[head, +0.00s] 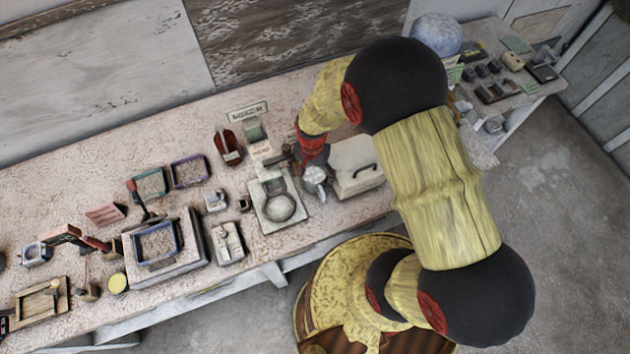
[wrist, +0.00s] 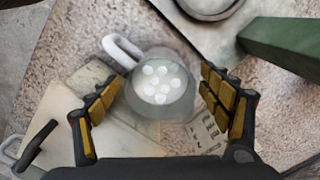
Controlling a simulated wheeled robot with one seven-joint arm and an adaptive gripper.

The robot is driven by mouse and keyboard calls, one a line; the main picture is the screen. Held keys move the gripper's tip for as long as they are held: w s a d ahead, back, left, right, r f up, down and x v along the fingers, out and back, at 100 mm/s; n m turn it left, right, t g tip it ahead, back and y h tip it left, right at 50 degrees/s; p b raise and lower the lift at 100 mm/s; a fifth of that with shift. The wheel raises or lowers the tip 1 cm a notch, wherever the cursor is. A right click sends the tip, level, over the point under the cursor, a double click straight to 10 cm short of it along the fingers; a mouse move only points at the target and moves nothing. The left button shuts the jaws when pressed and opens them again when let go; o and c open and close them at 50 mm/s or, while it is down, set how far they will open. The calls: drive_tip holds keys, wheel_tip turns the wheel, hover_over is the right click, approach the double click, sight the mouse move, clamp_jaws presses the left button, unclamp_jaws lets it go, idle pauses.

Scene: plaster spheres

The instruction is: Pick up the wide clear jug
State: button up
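The wide clear jug (wrist: 160,88) shows in the wrist view as a see-through round vessel with pale round spots inside and a light loop handle at its upper left. It also shows in the head view (head: 315,180), on the bench below my gripper (head: 311,152). In the wrist view my gripper (wrist: 162,84) is open, with its yellow-padded fingers apart on either side of the jug. A narrow gap seems to show at each side; I cannot tell if either finger touches. The jug's base is hidden.
A pale lidded box with a dark handle (head: 358,168) stands close right of the jug. A scale-like plate with a round pan (head: 278,208) lies close left. A red scoop (head: 228,146), a sign (head: 247,112) and several trays fill the bench (head: 75,180) further left.

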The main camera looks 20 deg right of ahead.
drive_tip(key=c, duration=1.5)
